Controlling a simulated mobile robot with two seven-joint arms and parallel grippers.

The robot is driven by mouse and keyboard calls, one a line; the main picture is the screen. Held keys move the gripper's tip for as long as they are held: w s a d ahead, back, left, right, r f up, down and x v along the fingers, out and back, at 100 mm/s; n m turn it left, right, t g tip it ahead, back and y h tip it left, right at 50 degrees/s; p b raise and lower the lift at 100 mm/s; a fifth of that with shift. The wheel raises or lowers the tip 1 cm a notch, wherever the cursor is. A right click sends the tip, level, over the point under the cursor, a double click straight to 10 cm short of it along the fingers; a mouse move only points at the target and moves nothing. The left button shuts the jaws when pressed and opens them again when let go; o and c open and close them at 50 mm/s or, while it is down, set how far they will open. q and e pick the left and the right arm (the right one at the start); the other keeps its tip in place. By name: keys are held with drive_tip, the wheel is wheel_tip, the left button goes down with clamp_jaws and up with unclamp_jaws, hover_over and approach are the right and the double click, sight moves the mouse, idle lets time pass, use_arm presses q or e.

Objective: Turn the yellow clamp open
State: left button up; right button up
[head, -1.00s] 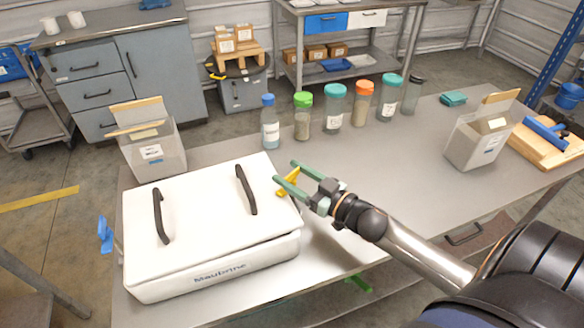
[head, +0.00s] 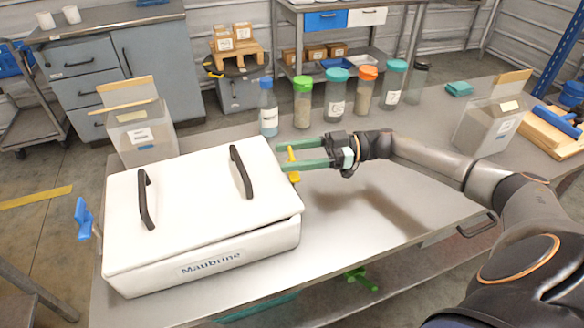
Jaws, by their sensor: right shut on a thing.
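The white hopper (head: 195,200), labelled "Maubrine" and with two black handles on its lid, sits on the grey bench. The yellow clamp (head: 294,177) is at the hopper's right side, its lever pointing up. My right gripper (head: 284,157) reaches in from the right, with its green fingers on either side of the lever, shut on it. The fingers hide part of the clamp. A blue clamp (head: 83,215) stands off the hopper's left side. My left gripper is not in view.
Several lidded jars, including a green-capped one (head: 302,100), stand behind the hopper. A clear bin (head: 142,135) stands behind it at left, another (head: 487,130) at right near a wooden board (head: 550,134). The bench's middle right is clear beneath my arm.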

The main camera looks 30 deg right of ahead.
drive_tip(key=shift+n+g+y+b, duration=0.4)
drive_tip(key=shift+n+g+b, duration=0.35)
drive_tip(key=shift+g, duration=0.25)
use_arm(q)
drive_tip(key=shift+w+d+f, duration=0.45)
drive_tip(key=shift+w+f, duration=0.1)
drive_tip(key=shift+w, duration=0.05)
use_arm(e)
drive_tip(key=shift+n+g, duration=0.25)
drive_tip(key=shift+g, duration=0.25)
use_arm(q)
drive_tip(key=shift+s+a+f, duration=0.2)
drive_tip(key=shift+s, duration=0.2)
use_arm(e)
drive_tip(key=o, duration=1.4)
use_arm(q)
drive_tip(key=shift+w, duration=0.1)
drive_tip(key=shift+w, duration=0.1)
